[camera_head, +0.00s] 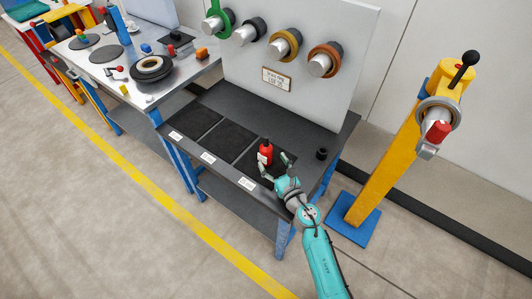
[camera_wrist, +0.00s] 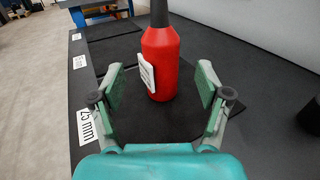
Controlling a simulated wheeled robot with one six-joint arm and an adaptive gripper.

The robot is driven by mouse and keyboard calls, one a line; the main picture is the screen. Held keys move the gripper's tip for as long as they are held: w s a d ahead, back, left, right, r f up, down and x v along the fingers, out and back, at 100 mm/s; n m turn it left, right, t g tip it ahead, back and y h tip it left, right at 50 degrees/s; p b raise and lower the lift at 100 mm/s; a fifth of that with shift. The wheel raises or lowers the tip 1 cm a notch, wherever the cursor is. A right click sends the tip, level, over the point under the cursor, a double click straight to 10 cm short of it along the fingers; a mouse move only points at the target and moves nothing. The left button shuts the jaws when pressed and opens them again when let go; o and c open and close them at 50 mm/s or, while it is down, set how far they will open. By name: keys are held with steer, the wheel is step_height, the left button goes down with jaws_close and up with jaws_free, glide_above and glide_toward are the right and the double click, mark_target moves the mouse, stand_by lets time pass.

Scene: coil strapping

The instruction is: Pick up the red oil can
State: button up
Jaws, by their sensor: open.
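The red oil can (camera_head: 265,152) stands upright on the dark bench top (camera_head: 330,137), on the right-hand black mat. It has a black top and a white label on its side. In the wrist view the oil can (camera_wrist: 160,62) stands just ahead, between the lines of the two fingers. My gripper (camera_head: 274,164) is open, with one finger on each side and a gap to the can. In the wrist view my gripper (camera_wrist: 160,92) shows both green pads apart from the can. The spout's tip is cut off there.
A small black cylinder (camera_head: 321,153) stands to the right on the bench top. A panel (camera_head: 300,60) with pegs and coloured rings rises behind. A yellow post (camera_head: 385,155) stands right of the bench. Two empty mats lie to the left.

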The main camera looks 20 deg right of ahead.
mark_target(269, 155)
steer(key=shift+w+a+f, duration=0.1)
steer(key=shift+w+a, duration=0.05)
steer(key=shift+w, duration=1.25)
steer(key=shift+w+a+f, duration=0.1)
steer(key=shift+w+a, duration=0.05)
steer(key=shift+w, duration=1.25)
steer(key=shift+r, duration=0.1)
jaws_close()
steer(key=shift+r, duration=0.15)
